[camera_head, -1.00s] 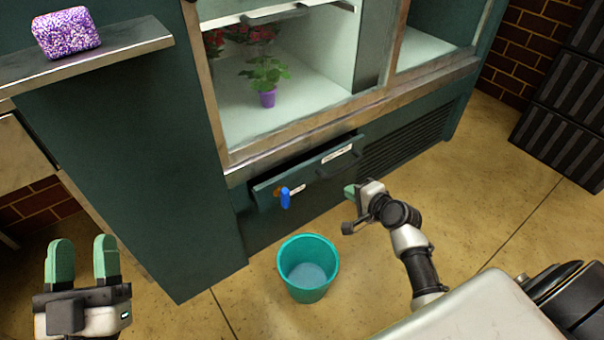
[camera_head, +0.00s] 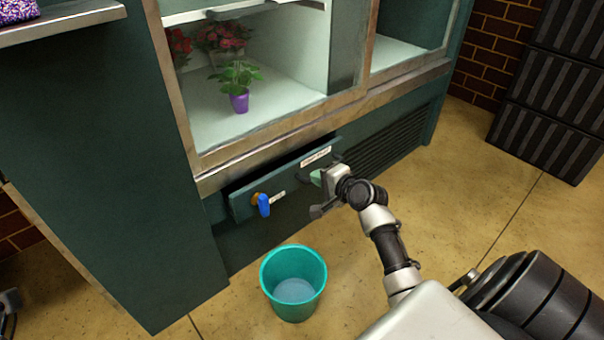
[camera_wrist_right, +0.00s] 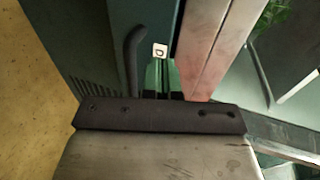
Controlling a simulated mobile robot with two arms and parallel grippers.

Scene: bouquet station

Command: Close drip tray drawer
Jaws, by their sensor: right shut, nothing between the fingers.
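The drip tray drawer (camera_head: 275,187) is a dark green front below the display case. It stands out a little from the cabinet, with a dark gap along its top. It has a white label (camera_head: 315,157), a blue tap (camera_head: 263,204) on its left part and a dark handle at its right end, seen in the right wrist view (camera_wrist_right: 132,60). My right gripper (camera_head: 316,177) is shut and empty, its green fingertips at the right part of the drawer front. I cannot tell whether they touch it. My left gripper is out of view; only a bit of dark hardware shows at the lower left edge.
A teal bucket (camera_head: 293,283) with water stands on the floor in front of the drawer. A purple-potted plant (camera_head: 239,88) and red flowers stand in the case above. Dark crates (camera_head: 550,90) stand at the right. The floor between is clear.

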